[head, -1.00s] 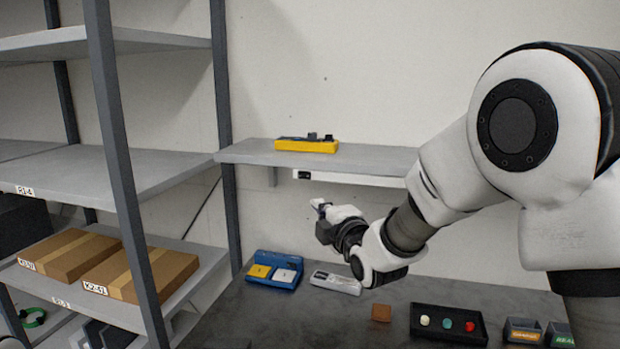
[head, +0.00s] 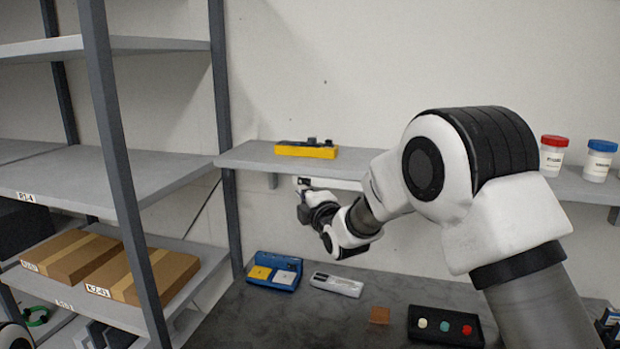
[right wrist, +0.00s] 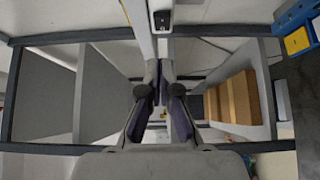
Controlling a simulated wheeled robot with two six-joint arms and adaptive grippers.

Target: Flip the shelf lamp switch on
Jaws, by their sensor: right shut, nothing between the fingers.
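The shelf lamp is a white bar (head: 335,184) under the front of the wall shelf (head: 255,155). Its dark switch (head: 302,181) is at the bar's left end; in the right wrist view the switch (right wrist: 162,20) shows at the top centre, on the white bar. My right gripper (head: 303,192) is just below the switch in the head view, fingers shut and empty. In the right wrist view its fingertips (right wrist: 158,68) are together, pointing up toward the bar's end. I cannot tell whether they touch the switch or which way it is set.
A yellow case (head: 308,151) lies on the wall shelf; jars (head: 553,155) stand farther right. A blue tray (head: 272,272), a grey device (head: 337,285) and a black button box (head: 445,326) are on the dark table. A rack with boxes (head: 70,260) stands left.

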